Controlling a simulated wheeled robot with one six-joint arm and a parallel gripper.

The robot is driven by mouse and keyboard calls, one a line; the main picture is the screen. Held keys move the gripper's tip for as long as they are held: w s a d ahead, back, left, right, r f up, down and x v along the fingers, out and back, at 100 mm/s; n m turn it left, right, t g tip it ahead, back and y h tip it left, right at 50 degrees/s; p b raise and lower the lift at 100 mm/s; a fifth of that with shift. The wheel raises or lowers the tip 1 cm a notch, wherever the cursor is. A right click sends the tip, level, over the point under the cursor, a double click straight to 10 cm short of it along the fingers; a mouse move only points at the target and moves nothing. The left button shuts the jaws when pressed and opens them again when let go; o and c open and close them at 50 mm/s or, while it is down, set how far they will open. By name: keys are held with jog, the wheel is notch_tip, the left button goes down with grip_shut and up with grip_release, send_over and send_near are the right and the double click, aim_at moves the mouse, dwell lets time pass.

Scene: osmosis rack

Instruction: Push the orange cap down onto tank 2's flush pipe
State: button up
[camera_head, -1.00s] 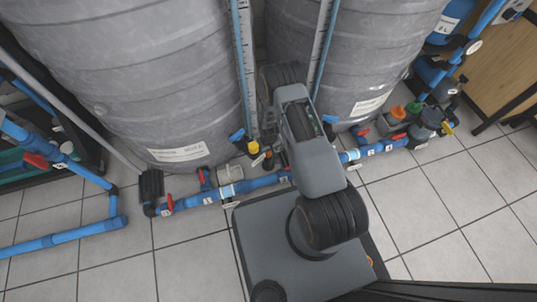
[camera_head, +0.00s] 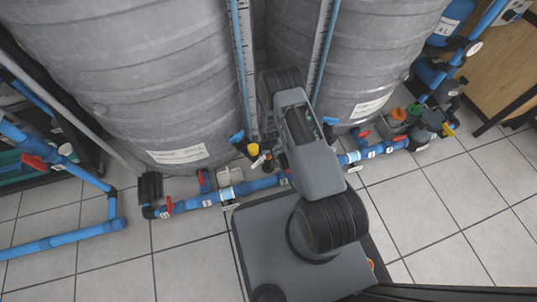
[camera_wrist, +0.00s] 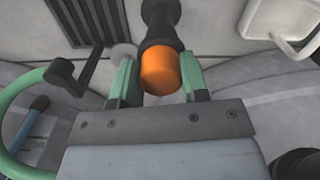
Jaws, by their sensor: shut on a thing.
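The orange cap (camera_wrist: 160,73) is at the mouth of a black pipe end (camera_wrist: 160,25) in the wrist view. The two line up and appear to touch; how deep the cap sits I cannot tell. My gripper (camera_wrist: 159,82) has its green fingers on either side of the cap, shut on it. In the head view my arm hides the gripper, the cap and the pipe end. Two grey ribbed tanks, a left one (camera_head: 150,75) and a right one (camera_head: 350,50), stand behind my arm. Their labels are too small to read.
A blue pipe line (camera_head: 255,184) with red-handled valves runs along the tank bases. A yellow-topped fitting (camera_head: 254,148) is just left of my arm. Coloured-topped fittings (camera_head: 400,115) cluster at right, near a wooden cabinet (camera_head: 490,60). The tiled floor (camera_head: 450,200) is open at right.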

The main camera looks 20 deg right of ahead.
jog(key=shift+r+p, duration=0.4)
jog(key=shift+r, duration=0.1)
notch_tip(320, 180, up, 2)
jog(key=shift+r+p, duration=0.15)
jog(key=shift+p, duration=0.65)
jog(key=s+r+p, duration=0.3)
jog(key=s+r, duration=0.2)
jog(key=s, duration=0.2)
jog(key=s+d+r+p, duration=0.1)
jog(key=s+r+p, duration=0.3)
jog(key=s, duration=0.3)
jog(key=shift+r, duration=0.35)
